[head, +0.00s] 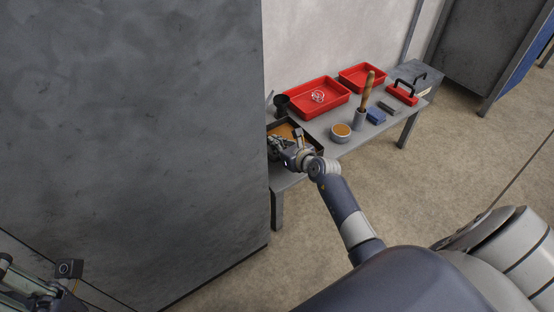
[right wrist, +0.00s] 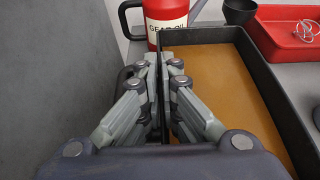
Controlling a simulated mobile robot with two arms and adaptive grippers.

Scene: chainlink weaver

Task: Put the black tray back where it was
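The black tray (head: 314,138) sits at the left end of the grey table, partly hidden by the tall grey panel and my arm. In the right wrist view the black tray (right wrist: 262,72) has a flat orange-brown floor. My right gripper (head: 283,143) is at its left side. In the right wrist view my right gripper (right wrist: 163,62) has its fingers on both sides of the tray's left wall, close together on it. The tray looks level on the table; I cannot tell whether it is slightly lifted. Part of my left gripper (head: 30,290) shows at the bottom left; its fingertips are unclear.
A red can with "GEAR OIL" lettering (right wrist: 166,14) stands just behind the tray, with a dark cup (head: 282,103). Two red trays (head: 334,106) (head: 378,82), a bowl (head: 341,132), and a blue block (head: 376,115) are farther right. The tall grey panel (head: 140,130) stands close on the left.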

